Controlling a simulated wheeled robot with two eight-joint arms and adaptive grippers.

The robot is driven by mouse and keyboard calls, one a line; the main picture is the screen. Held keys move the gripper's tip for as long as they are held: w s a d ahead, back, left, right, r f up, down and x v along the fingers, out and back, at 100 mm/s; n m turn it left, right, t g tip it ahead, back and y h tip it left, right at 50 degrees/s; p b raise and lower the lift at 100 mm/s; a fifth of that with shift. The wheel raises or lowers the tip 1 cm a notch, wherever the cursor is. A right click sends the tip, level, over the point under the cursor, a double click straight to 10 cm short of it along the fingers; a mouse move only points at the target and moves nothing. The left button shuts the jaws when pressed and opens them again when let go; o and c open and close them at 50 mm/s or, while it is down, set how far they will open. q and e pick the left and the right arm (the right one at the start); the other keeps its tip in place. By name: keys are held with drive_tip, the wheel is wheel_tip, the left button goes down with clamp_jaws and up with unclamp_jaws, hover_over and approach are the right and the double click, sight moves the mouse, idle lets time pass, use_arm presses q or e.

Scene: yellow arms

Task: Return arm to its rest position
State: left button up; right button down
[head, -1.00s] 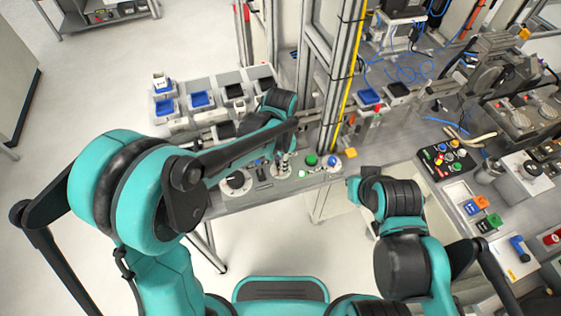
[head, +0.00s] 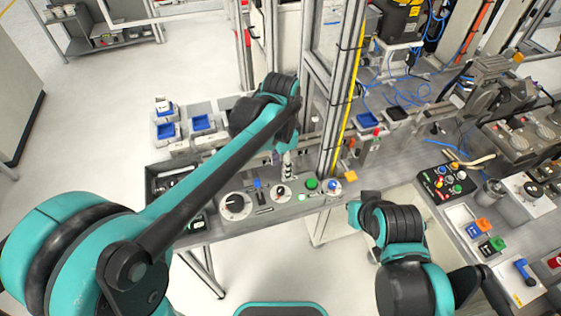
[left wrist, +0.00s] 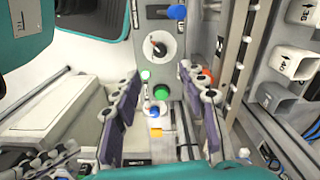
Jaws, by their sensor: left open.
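My left arm is teal and black and reaches from the lower left of the head view to the control panel (head: 215,225). My left gripper (head: 287,166) is small and partly hidden there, below the wrist, over the back of the panel. In the left wrist view the left gripper (left wrist: 160,112) has its two dark finger pads apart, with nothing held between them. The green button (left wrist: 161,92) and a blue knob (left wrist: 155,110) show in the gap; contact cannot be told. My right arm (head: 400,240) is folded at the lower right; its gripper is not visible.
Blue and black bins (head: 200,122) stand left of the left wrist. An aluminium post with a yellow strip (head: 345,95) rises just right of it. A button box (head: 445,182) and coloured blocks (head: 485,225) lie on the right bench.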

use_arm(q)
drive_tip(key=shift+r, duration=0.75)
drive_tip(key=s+a+f+n+t+b, duration=0.1)
drive_tip(key=s+a+f+n+t, duration=0.1)
drive_tip(key=s+a+n, duration=0.4)
drive_tip(key=s+a+f+n+t+b, duration=0.1)
drive_tip(key=s+a+n+t, duration=0.4)
drive_tip(key=a, duration=0.6)
drive_tip(key=shift+s+a+f+n, duration=0.35)
drive_tip(key=shift+s+f+n, duration=0.1)
drive_tip(key=shift+s+n, duration=0.25)
